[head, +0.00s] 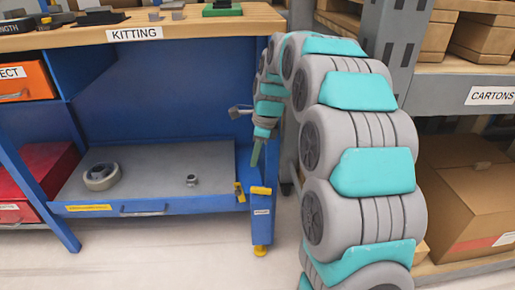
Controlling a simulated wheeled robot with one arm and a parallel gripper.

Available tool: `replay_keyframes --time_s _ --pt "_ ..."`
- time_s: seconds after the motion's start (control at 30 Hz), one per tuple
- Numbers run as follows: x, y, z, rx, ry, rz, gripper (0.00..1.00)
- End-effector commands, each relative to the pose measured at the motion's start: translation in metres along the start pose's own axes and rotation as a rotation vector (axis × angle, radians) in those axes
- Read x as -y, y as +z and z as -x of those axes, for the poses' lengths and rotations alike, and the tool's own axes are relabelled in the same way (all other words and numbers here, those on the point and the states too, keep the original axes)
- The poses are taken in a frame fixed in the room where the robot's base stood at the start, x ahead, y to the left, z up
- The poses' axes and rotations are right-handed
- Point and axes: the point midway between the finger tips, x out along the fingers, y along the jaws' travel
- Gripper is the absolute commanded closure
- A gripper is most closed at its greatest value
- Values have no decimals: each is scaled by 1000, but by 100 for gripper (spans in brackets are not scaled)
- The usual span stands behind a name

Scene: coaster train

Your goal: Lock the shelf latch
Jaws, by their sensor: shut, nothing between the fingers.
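A yellow latch piece (240,192) sits at the right front corner of the grey pull-out shelf (150,165). A second yellow piece (261,190) caps the blue post just right of it, with a small gap between them. I cannot tell which of the two pieces moves. My gripper (255,163) points down, above and behind these yellow pieces, near the shelf's right side. It is shut and empty, apart from the latch as far as I can see.
The blue kitting bench (170,90) has a wooden top with several items. A tape roll (101,176) and a small metal part (192,180) lie on the shelf. My arm fills the right middle. A carton (460,195) stands on the rack at right. The floor in front is clear.

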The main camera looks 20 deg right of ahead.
Motion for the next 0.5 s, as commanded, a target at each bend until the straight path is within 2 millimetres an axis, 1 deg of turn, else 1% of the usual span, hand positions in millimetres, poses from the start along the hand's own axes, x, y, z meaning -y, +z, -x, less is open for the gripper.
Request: replay_keyframes --time_s 0.03,0.3,0.5 --pt "0 0 -12 0 1 0 100" --pt "-1 -1 -67 -2 7 0 100" --pt "-1 0 -101 -2 3 1 100"
